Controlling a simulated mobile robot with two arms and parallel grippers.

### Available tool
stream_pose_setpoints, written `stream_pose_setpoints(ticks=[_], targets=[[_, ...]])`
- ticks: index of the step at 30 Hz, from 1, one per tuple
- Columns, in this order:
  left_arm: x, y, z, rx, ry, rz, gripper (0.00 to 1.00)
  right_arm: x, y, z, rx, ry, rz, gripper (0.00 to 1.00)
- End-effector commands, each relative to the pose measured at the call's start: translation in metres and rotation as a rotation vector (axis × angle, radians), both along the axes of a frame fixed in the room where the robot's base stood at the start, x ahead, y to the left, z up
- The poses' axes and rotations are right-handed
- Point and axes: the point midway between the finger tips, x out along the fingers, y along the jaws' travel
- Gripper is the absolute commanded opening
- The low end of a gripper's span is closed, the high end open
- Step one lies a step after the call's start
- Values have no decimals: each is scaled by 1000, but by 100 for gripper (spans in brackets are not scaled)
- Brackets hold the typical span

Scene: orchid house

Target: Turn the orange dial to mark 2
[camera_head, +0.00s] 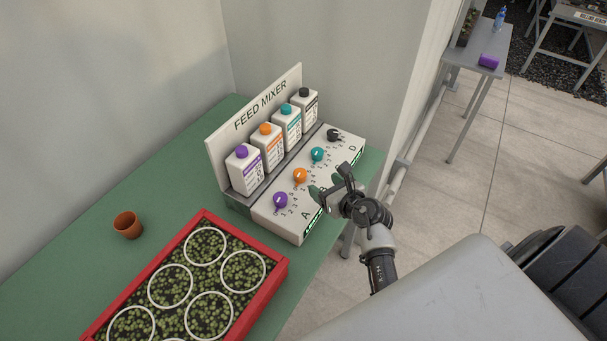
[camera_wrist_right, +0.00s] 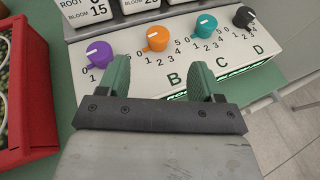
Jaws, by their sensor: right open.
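The orange dial (camera_head: 300,175) is second from the left in the row on the feed mixer's sloped white panel (camera_head: 283,222). In the right wrist view the orange dial (camera_wrist_right: 156,38) is beyond the fingers, with a white pointer line and small printed numbers around it. I cannot tell for certain which mark the line points to. My right gripper (camera_head: 325,194) is open and empty, in front of the panel near the letter B. In the right wrist view its two green fingers (camera_wrist_right: 160,78) are apart and do not touch the dial. My left gripper is not in view.
Purple (camera_head: 281,200), teal (camera_head: 317,153) and black (camera_head: 334,135) dials flank the orange one. Several bottles stand behind them against the FEED MIXER sign (camera_head: 258,108). A red tray (camera_head: 271,281) with round white rings and a terracotta pot (camera_head: 127,225) are on the green bench (camera_head: 75,262).

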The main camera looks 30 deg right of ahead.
Motion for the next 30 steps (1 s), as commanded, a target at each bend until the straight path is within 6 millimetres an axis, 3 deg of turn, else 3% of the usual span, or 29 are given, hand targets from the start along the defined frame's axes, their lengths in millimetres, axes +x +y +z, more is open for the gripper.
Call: stream_pose_setpoints(ticks=[7, 21, 30], targets=[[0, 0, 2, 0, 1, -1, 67, 13, 2, -15, -42, 47, 31, 66], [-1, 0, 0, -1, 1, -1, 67, 84, 12, -45, -40, 45, 29, 66], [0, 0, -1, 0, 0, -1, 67, 97, 14, -51, -41, 46, 27, 66]])
